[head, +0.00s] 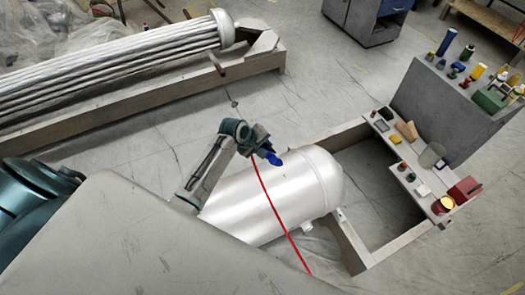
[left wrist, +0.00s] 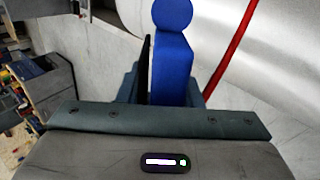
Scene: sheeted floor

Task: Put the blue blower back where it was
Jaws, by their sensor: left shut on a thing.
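The blue blower (head: 274,159) is small and blue and sits at the tip of my left arm in the head view. In the left wrist view the blue blower (left wrist: 173,65) shows close up, with a rounded top. My left gripper (head: 260,148) is shut on it, and its dark jaws (left wrist: 148,75) flank it in the left wrist view. The blower is beside and above the silvery tank (head: 285,190). My right gripper does not show in either view.
A red line (head: 275,205) runs across the tank. A shelf board (head: 415,165) and a grey cabinet top (head: 475,75) at the right carry several small items. A tube bundle (head: 110,60) lies at the upper left. Open floor lies between.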

